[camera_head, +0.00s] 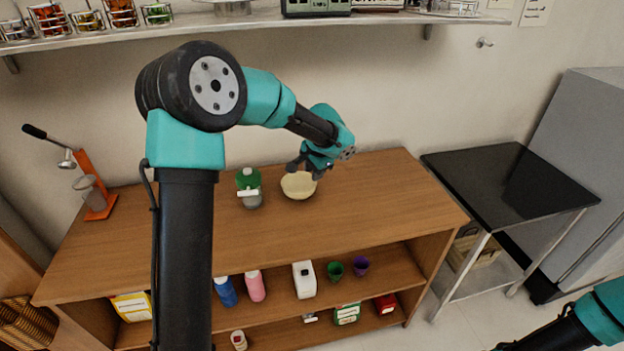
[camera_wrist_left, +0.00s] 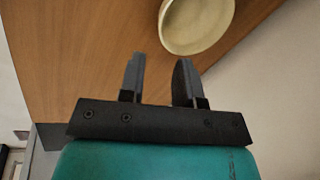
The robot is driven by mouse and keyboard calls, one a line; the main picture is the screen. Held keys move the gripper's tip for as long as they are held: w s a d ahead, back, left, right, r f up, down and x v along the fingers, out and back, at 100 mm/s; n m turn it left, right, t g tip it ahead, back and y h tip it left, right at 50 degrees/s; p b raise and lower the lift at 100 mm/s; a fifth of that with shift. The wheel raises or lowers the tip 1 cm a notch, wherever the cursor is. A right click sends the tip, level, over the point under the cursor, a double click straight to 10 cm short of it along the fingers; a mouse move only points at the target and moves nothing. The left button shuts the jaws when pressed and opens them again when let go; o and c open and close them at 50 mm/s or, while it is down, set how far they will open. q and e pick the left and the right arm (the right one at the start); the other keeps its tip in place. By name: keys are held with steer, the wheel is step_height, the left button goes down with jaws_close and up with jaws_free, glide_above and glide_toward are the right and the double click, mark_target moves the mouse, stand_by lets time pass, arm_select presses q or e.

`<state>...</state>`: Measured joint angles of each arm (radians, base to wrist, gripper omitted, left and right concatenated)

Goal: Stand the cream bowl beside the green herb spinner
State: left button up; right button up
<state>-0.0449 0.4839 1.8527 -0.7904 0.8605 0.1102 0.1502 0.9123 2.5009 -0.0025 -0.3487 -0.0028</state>
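The cream bowl (camera_head: 298,186) stands upright on the wooden counter, a little right of the green herb spinner (camera_head: 248,184), with a small gap between them. The spinner has a green top and a grey lower part. My left gripper (camera_head: 303,168) is at the back right edge of the bowl. In the left wrist view the bowl (camera_wrist_left: 196,22) lies just beyond the fingertips, and my left gripper (camera_wrist_left: 160,75) is open with nothing between its fingers. My right gripper is not in view; only part of my right arm shows at the lower right.
An orange press (camera_head: 95,190) stands at the counter's left end. The wooden counter (camera_head: 350,220) is clear to the right and in front of the bowl. Bottles and cups sit on the shelf below. A black-topped table (camera_head: 505,185) stands at the right.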

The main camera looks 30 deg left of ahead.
arm_select(q)
steer(key=shift+r, duration=0.2)
steer(key=shift+s, duration=0.1)
stand_by(0.4)
